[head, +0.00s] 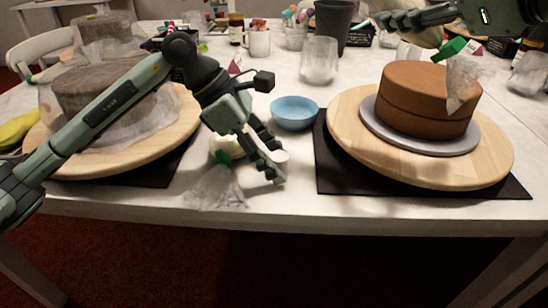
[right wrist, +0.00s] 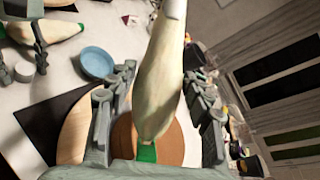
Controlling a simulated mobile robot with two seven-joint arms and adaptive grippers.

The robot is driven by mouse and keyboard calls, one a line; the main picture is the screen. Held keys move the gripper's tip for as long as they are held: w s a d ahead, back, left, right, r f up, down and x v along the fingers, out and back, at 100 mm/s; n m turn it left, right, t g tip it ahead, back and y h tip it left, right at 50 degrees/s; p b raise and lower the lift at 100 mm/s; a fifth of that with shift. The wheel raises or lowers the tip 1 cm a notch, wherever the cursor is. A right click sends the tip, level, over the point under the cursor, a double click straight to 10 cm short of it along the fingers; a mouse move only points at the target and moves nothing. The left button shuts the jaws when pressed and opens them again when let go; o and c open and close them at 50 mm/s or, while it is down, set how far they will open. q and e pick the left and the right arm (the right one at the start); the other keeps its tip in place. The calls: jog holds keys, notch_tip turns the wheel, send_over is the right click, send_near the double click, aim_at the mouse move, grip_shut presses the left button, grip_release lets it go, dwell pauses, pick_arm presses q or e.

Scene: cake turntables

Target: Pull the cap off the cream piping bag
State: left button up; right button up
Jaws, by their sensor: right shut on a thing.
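A cream piping bag (right wrist: 158,80) stands between the fingers of my right gripper (right wrist: 160,100), which is shut on it. In the right wrist view its green band (right wrist: 147,153) is low and a whitish end (right wrist: 175,8) runs up to the picture's top edge. The cap also shows in the right wrist view (right wrist: 24,72).
A second cream bag with a green band (head: 222,157) lies on the table behind my left gripper. A blue bowl (head: 294,113) stands behind it. Wooden turntables bear the brown cake (head: 425,98) at right and a wrapped cake (head: 100,90) at left. Cups stand farther back.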

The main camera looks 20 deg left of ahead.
jog(key=shift+r, duration=0.15)
pick_arm(q)
jog(key=shift+r+p, duration=1.95)
jog(key=shift+r, duration=1.05)
pick_arm(e)
jog(key=shift+r, duration=1.85)
jog(key=shift+o, duration=0.4)
jog(key=shift+c, duration=0.6)
